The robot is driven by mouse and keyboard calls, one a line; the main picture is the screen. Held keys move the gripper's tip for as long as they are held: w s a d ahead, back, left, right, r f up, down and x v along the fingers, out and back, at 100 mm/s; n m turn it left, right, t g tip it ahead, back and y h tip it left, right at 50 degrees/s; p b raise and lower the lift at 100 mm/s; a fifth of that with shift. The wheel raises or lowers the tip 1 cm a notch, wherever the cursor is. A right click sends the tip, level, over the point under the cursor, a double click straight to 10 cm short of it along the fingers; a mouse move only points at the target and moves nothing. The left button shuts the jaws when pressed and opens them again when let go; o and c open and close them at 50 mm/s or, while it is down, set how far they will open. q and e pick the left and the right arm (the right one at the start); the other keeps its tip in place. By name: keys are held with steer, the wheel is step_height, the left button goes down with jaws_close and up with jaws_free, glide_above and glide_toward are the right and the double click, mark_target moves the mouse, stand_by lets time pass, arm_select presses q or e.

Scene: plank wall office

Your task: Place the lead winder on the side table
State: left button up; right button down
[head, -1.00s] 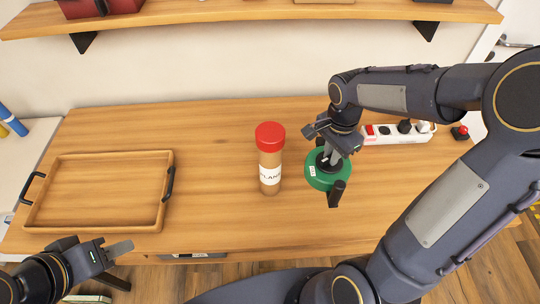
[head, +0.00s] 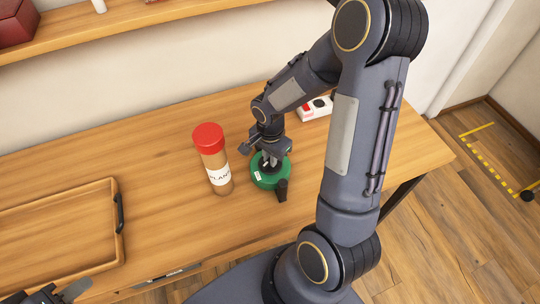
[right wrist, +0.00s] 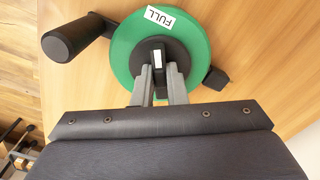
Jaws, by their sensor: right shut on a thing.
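The lead winder is a green disc (head: 264,178) with a black hub and a black crank handle, on the wooden table right of the red-capped tube. In the right wrist view the green winder (right wrist: 194,38) carries a label reading FULL. My right gripper (head: 268,160) comes down from above and is shut on the winder's hub; its fingers also show in the right wrist view (right wrist: 158,88). My left gripper (head: 65,293) is at the bottom left edge, partly cut off, above the table's front. I cannot make out a separate side table.
A brown tube (head: 213,165) with a red cap stands close to the winder's left. A wooden tray (head: 60,266) with black handles lies at left. A shelf (head: 130,30) runs along the wall. Open floor (head: 440,220) lies at right.

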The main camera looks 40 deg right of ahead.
steer(key=c, duration=1.5)
jaws_free()
steer(key=shift+o, duration=0.2)
step_height(320, 180, up, 12)
steer(key=s+a+r+n+t+y, duration=0.2)
steer(key=s+a+r+n, duration=0.1)
steer(key=s+n, duration=0.3)
steer(key=s+a+r+n+t+y, duration=0.1)
steer(key=s+a+r+n+t, duration=0.2)
steer(key=s+n, duration=0.4)
steer(key=shift+s+a+r+t+y, duration=0.35)
steer(key=shift+s+a, duration=0.3)
steer(key=shift+a, duration=0.25)
